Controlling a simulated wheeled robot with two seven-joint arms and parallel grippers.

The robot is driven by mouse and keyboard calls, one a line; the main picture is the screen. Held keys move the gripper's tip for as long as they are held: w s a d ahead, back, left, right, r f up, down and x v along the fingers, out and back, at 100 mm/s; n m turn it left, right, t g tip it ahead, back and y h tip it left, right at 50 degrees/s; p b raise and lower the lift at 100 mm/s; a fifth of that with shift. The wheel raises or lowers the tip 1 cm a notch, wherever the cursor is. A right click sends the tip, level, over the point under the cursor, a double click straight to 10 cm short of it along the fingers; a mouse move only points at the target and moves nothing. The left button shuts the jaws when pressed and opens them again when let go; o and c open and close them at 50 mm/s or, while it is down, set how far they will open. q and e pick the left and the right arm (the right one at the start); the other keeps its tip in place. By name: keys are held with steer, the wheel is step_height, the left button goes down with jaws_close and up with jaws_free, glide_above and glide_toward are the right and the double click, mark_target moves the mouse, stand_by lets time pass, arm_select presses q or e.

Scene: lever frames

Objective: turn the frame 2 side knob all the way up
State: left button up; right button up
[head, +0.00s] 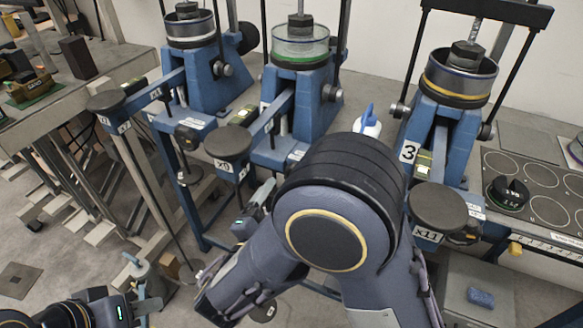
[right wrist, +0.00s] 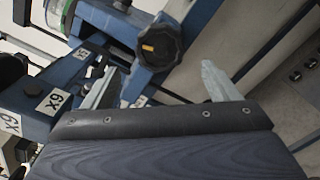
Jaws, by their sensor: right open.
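Frame 2 is the middle blue lever frame (head: 295,110), with a green-banded glass cylinder and an x9 label. In the right wrist view its blue body (right wrist: 110,25) carries a black lobed side knob (right wrist: 162,44) with an orange mark. I cannot pick out this knob surely in the head view. My right gripper (right wrist: 158,85) is open, its two pale fingers apart, with the knob beyond them and apart from them. In the head view my right arm covers the foot of frame 2. My left gripper (head: 145,302) is low at the left, away from the frames; its jaws are unclear.
Frame 1 (head: 200,85) stands to the left and frame 3 (head: 440,145) to the right. Round dark weight pads (head: 228,142) stick out in front. A bench with ring-marked plate (head: 530,185) is at the right. A grey table (head: 100,60) is at the left.

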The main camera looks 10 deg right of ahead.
steer(key=p+x, duration=0.2)
steer(key=x, duration=0.6)
steer(key=shift+w+d, duration=0.2)
steer(key=shift+d, duration=0.1)
steer(key=shift+w, duration=0.15)
steer(key=shift+c, duration=0.5)
steer(key=c, duration=1.1)
steer(key=shift+d, duration=0.1)
steer(key=shift+c, duration=0.2)
steer(key=m+b, duration=0.1)
steer(key=m, duration=0.1)
steer(key=m+b, duration=0.4)
steer(key=shift+f+m, duration=0.25)
steer(key=shift+m, duration=0.05)
steer(key=shift+c, duration=0.2)
steer(key=m+b, duration=0.5)
steer(key=b, duration=0.6)
steer(key=shift+w+d+r, duration=0.1)
steer(key=o, duration=1.2)
steer(key=shift+w+r+p, duration=0.1)
steer(key=shift+r+p, duration=0.15)
steer(key=shift+p, duration=0.15)
steer(key=shift+c, duration=0.2)
steer(key=shift+o, duration=0.6)
